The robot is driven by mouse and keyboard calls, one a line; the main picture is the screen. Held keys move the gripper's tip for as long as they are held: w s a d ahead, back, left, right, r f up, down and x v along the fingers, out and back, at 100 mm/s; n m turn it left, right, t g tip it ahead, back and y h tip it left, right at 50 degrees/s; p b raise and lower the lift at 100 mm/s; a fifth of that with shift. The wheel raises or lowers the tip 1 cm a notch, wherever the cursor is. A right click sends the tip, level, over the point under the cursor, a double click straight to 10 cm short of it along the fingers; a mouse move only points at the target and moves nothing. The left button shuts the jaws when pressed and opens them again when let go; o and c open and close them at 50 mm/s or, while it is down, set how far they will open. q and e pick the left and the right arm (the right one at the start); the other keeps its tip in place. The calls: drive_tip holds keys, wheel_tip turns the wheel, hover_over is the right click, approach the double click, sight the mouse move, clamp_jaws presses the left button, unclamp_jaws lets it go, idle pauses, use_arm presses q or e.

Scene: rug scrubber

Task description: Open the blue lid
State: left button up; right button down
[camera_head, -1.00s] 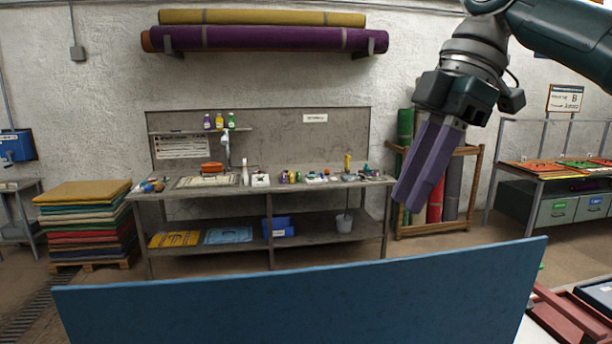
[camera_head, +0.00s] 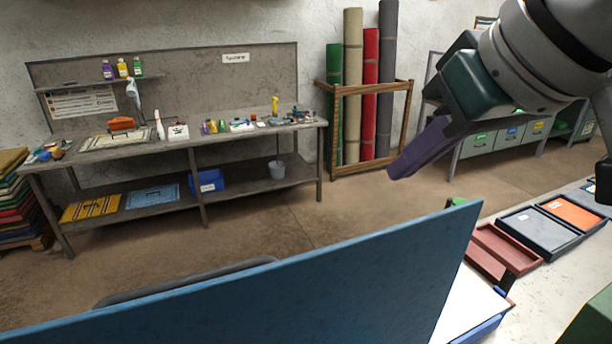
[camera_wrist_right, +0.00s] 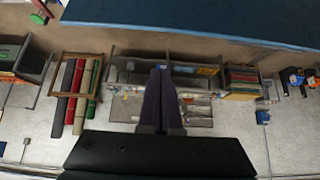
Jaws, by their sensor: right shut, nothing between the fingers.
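The blue lid (camera_head: 330,285) is a large flat panel standing raised and tilted across the bottom of the head view. Below its right end a white surface with a blue edge (camera_head: 480,327) shows; the rest of what the lid belongs to is hidden. My right gripper (camera_head: 400,172) is above and beyond the lid's right part, apart from it in the picture. Its purple fingers are shut and empty. In the right wrist view the shut fingers (camera_wrist_right: 160,75) point toward the room, and a dark blue panel (camera_wrist_right: 200,22) crosses the top. My left gripper is not in view.
A white table (camera_head: 550,285) at the right bears a red tray (camera_head: 505,250) and a grey tray (camera_head: 538,230). A grey workbench (camera_head: 170,150) stands at the far wall, beside a wooden rack of rolled rugs (camera_head: 333,125). Open floor lies between.

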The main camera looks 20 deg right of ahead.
sight(390, 227)
drive_tip(key=p+x, duration=0.3)
drive_tip(key=x, duration=0.6)
use_arm(q)
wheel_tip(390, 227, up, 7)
drive_tip(key=p, duration=0.3)
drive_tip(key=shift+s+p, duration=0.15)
drive_tip(key=shift+p, duration=0.25)
use_arm(e)
drive_tip(key=shift+s, duration=2.15)
